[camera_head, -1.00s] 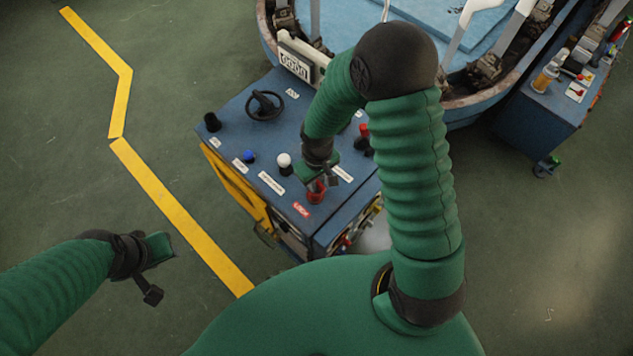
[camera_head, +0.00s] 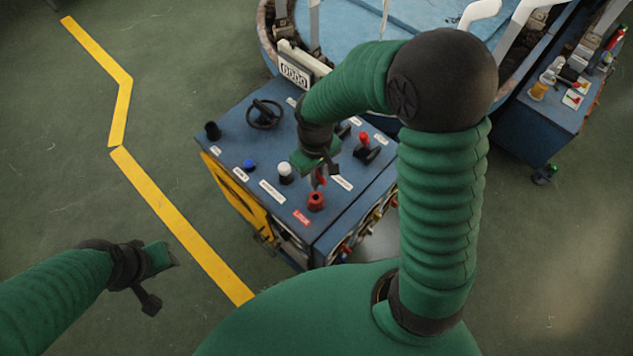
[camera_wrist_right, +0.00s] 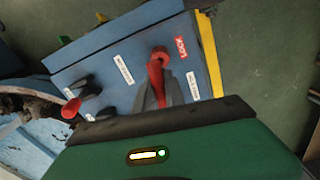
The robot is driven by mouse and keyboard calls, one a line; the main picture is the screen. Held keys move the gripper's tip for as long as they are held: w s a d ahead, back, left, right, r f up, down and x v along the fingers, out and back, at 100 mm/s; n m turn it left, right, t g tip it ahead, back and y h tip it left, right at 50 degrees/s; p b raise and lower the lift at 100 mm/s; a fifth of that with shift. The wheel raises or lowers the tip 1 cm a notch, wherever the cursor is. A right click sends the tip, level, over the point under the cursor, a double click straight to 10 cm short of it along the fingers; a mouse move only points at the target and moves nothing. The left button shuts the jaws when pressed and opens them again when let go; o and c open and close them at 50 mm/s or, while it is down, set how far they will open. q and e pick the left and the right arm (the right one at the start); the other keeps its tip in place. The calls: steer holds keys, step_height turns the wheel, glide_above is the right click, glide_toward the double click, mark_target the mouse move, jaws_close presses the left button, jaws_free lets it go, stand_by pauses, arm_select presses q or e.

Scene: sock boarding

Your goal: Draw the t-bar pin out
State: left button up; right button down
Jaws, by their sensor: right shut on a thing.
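The red t-bar pin (camera_head: 319,177) is between the jaws of my right gripper (camera_head: 317,174), mostly hidden by them in the head view. Just below stands the red socket (camera_head: 316,202), beside the red LOCK label; a dark opening shows in its top. The pin seems to be above the socket, but I cannot tell whether its lower end is fully clear. In the right wrist view the pin (camera_wrist_right: 155,77) shows red between the dark fingers, close to the socket (camera_wrist_right: 159,53). My left gripper (camera_head: 158,276) is open and empty, away from the console, over the floor.
The blue console (camera_head: 262,172) carries a black handwheel (camera_head: 264,114), a white knob (camera_head: 285,169), a blue button (camera_head: 249,164) and a red-tipped lever (camera_head: 365,142). A blue round machine (camera_head: 345,28) stands behind it. The floor at left is clear.

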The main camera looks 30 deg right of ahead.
steer(key=shift+a+r+p, duration=0.2)
steer(key=shift+r+p, duration=0.3)
steer(key=shift+r, duration=0.45)
steer(key=shift+w+d+r+p, duration=0.1)
steer(key=shift+r+p, duration=0.35)
steer(key=shift+p, duration=0.05)
steer(key=shift+d+r+p, duration=0.2)
steer(key=shift+r+p, duration=0.5)
steer(key=shift+p, duration=0.05)
step_height(320, 180, up, 3)
steer(key=shift+a+f+p, duration=0.15)
steer(key=shift+f+p, duration=0.05)
steer(key=shift+p, duration=1.05)
steer(key=shift+r+p, duration=0.45)
